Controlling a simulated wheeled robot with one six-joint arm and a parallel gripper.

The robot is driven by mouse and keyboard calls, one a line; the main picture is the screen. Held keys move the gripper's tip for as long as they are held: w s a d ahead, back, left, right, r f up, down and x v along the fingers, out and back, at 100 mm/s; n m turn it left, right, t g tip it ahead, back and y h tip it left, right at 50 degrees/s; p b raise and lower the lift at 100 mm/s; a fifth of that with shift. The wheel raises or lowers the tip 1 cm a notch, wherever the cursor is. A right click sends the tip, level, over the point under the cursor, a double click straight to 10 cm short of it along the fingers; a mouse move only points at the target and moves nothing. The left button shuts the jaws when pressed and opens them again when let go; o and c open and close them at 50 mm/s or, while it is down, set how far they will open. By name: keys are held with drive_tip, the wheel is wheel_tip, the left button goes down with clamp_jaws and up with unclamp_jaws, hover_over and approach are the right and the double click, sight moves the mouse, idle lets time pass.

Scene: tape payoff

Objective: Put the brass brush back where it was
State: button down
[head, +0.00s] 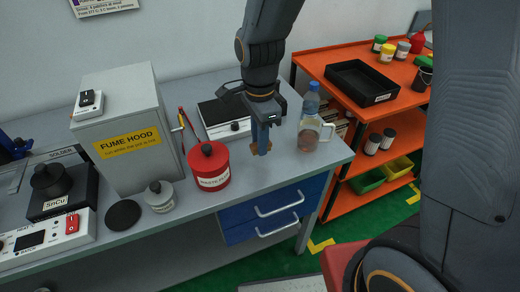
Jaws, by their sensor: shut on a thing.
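My gripper (264,112) hangs over the right part of the grey bench, pointing down. It is shut on a slim blue piece (262,136), which I take to be the handle of the brass brush. A small brownish patch shows at its lower left, perhaps the bristles. The brush is roughly upright, and I cannot tell whether its lower end touches the bench. No marked place for the brush is clear in this view.
Near the gripper are a red waste tin (208,170), a flat black-topped device (222,117), a clear jug (311,134) and a water bottle (310,102). A fume hood box (128,140) stands left. Bare bench (262,178) lies in front.

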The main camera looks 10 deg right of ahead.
drive_tip(key=shift+f, duration=1.9)
drive_tip(key=c, duration=1.6)
unclamp_jaws()
drive_tip(key=shift+f, duration=0.15)
wheel_tip(320, 180, up, 12)
drive_tip(key=shift+d+r+b, duration=0.1)
drive_tip(key=shift+b, duration=0.5)
drive_tip(key=s+d+f+n, duration=0.2)
drive_tip(key=d+n, duration=0.2)
drive_tip(key=n, duration=0.1)
drive_tip(key=s+d+f+n, duration=0.2)
drive_tip(key=s+d+n, duration=0.1)
drive_tip(key=d+n, duration=0.1)
drive_tip(key=s+d+f+n, duration=0.2)
drive_tip(key=d+n, duration=0.2)
drive_tip(key=n, duration=0.2)
drive_tip(key=shift+s+d+f+t, duration=0.1)
drive_tip(key=shift+s+d+t, duration=0.15)
drive_tip(key=shift+d+t, duration=0.15)
